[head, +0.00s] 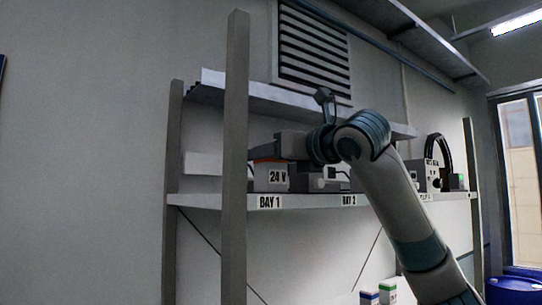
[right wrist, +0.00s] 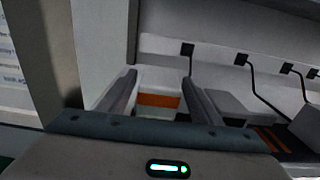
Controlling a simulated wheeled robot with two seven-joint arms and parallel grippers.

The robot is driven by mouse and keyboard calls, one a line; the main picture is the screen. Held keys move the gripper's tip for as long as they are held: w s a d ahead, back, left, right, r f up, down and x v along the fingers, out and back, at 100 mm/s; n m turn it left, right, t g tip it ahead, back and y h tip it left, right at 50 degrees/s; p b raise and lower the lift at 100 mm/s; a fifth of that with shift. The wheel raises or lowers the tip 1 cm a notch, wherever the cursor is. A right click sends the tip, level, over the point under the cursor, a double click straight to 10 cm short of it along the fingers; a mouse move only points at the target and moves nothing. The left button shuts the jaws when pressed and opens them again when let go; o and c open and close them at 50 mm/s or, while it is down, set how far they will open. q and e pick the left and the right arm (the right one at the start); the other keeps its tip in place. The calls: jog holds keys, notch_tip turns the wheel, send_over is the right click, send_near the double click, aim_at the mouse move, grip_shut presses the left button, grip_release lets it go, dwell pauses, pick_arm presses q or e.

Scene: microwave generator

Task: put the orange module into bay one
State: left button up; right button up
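The orange module (head: 269,180) is a pale box marked 24 V with an orange band near its top. In the head view it stands on the shelf above the BAY 1 label (head: 270,202). My right gripper (head: 264,151) reaches in from the right over its upper part. In the right wrist view the orange band (right wrist: 158,100) shows between the two spread fingers of this gripper (right wrist: 160,82), with narrow gaps at its sides. Whether either finger touches the module is hard to see. My left gripper is in neither view.
A shelf post (head: 235,150) stands left of bay one, and an upper shelf (head: 270,98) hangs above. A dark unit (head: 318,182) sits to the right, near BAY 2. Black cables (right wrist: 247,80) hang along the back. Small boxes (head: 387,291) stand lower down.

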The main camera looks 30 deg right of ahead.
jog(key=shift+r, duration=0.1)
dwell(0.3)
jog(key=shift+s+b, duration=0.55)
jog(key=shift+s, duration=0.1)
jog(key=s+d+b, duration=0.1)
jog(key=s+b, duration=0.4)
jog(key=s, duration=0.5)
jog(key=shift+s+d, duration=0.3)
jog(key=shift+s, duration=0.05)
